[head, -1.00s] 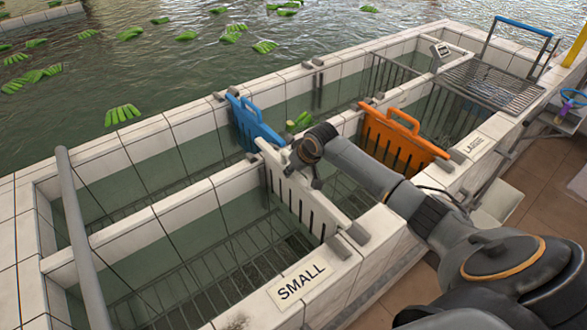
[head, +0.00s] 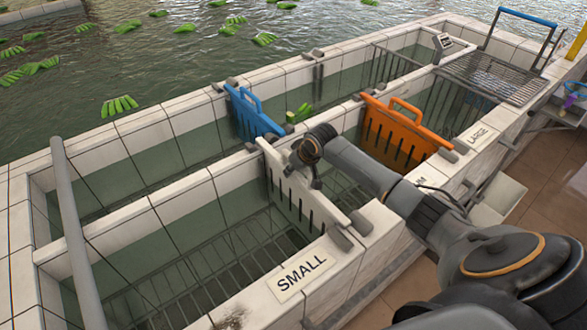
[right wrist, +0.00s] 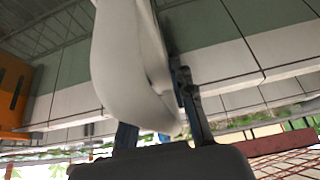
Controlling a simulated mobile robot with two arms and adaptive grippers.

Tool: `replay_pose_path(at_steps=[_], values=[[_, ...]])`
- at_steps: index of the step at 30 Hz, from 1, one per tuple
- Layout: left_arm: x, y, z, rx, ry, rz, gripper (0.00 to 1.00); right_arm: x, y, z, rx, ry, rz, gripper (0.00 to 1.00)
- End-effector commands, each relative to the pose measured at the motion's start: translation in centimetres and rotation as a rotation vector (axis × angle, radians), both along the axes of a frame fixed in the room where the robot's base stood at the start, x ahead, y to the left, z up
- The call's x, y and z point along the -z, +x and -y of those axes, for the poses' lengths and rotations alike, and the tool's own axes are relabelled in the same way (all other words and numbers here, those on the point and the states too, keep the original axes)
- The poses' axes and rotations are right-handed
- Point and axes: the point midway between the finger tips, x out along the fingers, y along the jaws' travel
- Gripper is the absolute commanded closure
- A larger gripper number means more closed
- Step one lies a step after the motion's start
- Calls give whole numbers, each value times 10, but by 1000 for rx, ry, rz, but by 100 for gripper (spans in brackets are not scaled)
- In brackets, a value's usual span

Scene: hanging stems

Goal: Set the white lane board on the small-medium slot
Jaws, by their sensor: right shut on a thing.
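The white lane board (head: 284,182), slotted along its lower part, stands upright across the front lane in the head view, behind the SMALL sign (head: 303,273). Its near end lies by the paired grey blocks (head: 362,222) that mark the small-medium slot on the front wall. Whether its lower edge is fully seated is hidden. My right gripper (head: 306,172) is shut on the board's upper part. In the right wrist view, the board (right wrist: 128,60) fills the space between the fingers (right wrist: 160,115). My left gripper is out of view.
An orange board (head: 400,135) stands across the front lane farther right. A blue board (head: 250,112) stands in the back lane, with green bundles (head: 298,113) beyond the middle wall. A metal rail (head: 78,225) crosses at left. A wire rack (head: 492,78) lies far right.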

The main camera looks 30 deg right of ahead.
Motion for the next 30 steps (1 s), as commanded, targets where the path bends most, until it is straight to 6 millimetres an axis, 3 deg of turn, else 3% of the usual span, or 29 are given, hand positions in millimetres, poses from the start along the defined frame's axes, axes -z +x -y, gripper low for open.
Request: replay_pose_path(at_steps=[20, 21, 24, 30], values=[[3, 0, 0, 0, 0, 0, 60, 6, 1, 0, 0, 0, 2, 100], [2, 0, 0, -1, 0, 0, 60, 5, 1, 0, 0, 0, 2, 72], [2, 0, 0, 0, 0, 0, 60, 6, 1, 0, 0, 0, 2, 52], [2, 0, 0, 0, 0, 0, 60, 6, 0, 0, 0, 0, 1, 49]])
